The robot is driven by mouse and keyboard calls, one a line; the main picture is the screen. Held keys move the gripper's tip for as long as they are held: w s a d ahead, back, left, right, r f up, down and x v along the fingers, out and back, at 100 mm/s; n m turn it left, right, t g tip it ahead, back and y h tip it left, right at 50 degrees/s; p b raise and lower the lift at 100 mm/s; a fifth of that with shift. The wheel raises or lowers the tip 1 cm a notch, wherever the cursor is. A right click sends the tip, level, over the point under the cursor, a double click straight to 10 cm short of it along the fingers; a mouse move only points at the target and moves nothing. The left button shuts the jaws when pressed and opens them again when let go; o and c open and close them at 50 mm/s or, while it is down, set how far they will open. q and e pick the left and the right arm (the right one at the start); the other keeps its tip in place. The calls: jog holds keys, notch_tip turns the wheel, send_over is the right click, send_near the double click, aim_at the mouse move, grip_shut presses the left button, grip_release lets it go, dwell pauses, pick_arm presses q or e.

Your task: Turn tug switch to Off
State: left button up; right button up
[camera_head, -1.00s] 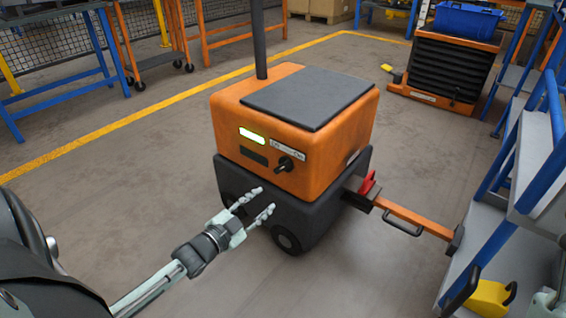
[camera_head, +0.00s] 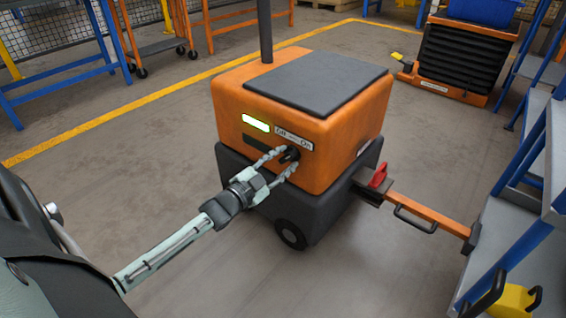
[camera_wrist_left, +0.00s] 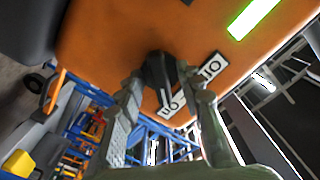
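The orange tug (camera_head: 345,130) with a black lower body stands mid-view in the head view. Its black rotary switch (camera_head: 289,154) is on the front face, below a white label (camera_head: 294,140) reading Off and On. My left gripper (camera_head: 285,158) is at the switch, its two fingers open on either side of the knob. In the left wrist view the black knob (camera_wrist_left: 161,76) sits between the fingertips, close to both; contact is unclear. The fingers partly hide the knob, so I cannot tell its setting. My right gripper is not in view.
A lit green display (camera_head: 256,123) is left of the label. An orange tow bar (camera_head: 425,212) with a red part (camera_head: 378,176) extends right from the tug. Blue-framed shelving (camera_head: 520,240) stands at the right. Floor left of the tug is clear.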

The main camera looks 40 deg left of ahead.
pick_arm(q)
jog(key=shift+c, duration=0.5)
grip_shut()
